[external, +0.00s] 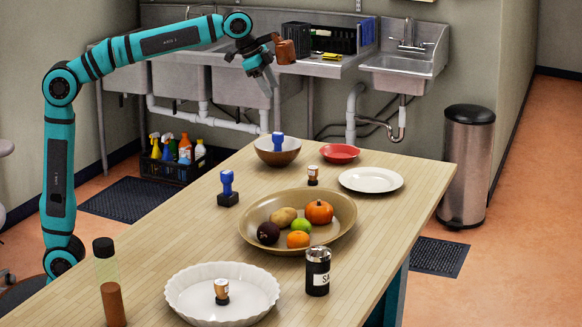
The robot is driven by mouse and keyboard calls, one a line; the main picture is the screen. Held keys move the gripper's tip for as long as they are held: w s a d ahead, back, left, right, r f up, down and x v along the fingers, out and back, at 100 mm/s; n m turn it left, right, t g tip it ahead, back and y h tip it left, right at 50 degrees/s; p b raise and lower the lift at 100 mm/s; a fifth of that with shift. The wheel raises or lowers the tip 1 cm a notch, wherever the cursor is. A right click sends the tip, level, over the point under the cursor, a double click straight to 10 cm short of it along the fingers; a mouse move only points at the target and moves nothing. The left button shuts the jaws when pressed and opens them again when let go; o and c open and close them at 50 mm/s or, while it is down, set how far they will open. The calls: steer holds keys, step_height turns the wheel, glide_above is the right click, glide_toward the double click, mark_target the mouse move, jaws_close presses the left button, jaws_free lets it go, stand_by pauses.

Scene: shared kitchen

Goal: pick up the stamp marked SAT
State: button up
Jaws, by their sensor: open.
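Two stamps with blue handles show: one stamp (228,189) stands upright on the wooden table (190,228), and another stamp (278,141) is at the brown bowl (265,152), its lower part hidden. Two small stamp-like pieces with brown tops and dark bases also show: one piece (313,175) on the table near the red dish, and one piece (221,291) in the white fluted dish (180,294). I cannot read SAT on any of them. My gripper (264,79) is open and empty, high above and behind the far end of the table, apart from all stamps.
A wide bowl of fruit (258,212) fills the table's middle. A dark jar (318,271), a bottle (109,285), a white plate (371,180) and a red dish (340,153) stand around it. A brown object (285,51) appears beside my gripper.

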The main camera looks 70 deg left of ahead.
steer(key=w+d+f+m+g+y, duration=0.1)
steer(key=w+d+f+m+g, duration=0.25)
steer(key=w+d+f, duration=0.45)
steer(key=g, duration=0.1)
glide_toward(313, 169)
steer(key=shift+n, duration=0.35)
steer(key=f, duration=0.7)
steer(key=a+f, duration=0.1)
steer(key=f, duration=0.2)
steer(key=shift+w+f, duration=0.2)
steer(key=shift+w, duration=0.15)
steer(key=shift+c, duration=0.4)
steer(key=c, duration=1)
